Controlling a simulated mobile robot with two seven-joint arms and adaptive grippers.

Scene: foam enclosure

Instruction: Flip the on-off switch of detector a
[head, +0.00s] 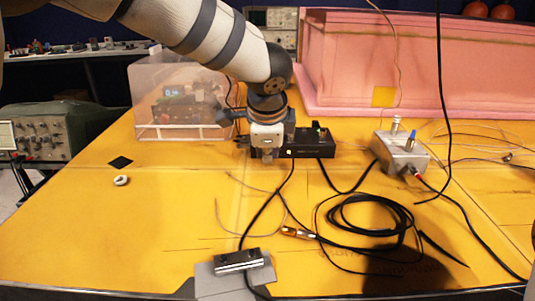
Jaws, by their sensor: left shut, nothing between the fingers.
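My left gripper (268,154) points down and is shut, with nothing between its fingers. It is just in front of and left of a low black box (315,146), overlapping its left end in the head view. I cannot tell whether they touch. A small upright part stands on top of the box. A silver metal box (403,155) with two upright posts, one blue-topped, sits to the right. No label tells me which box is detector a, and I cannot make out a switch. My right gripper is not in view.
A clear plastic cover (180,90) over electronics stands behind left. Pink foam (420,60) walls the back right. A coiled black cable (372,216) and loose wires lie on the yellow table (110,235). A small white ring (121,180) lies left. The front left is mostly clear.

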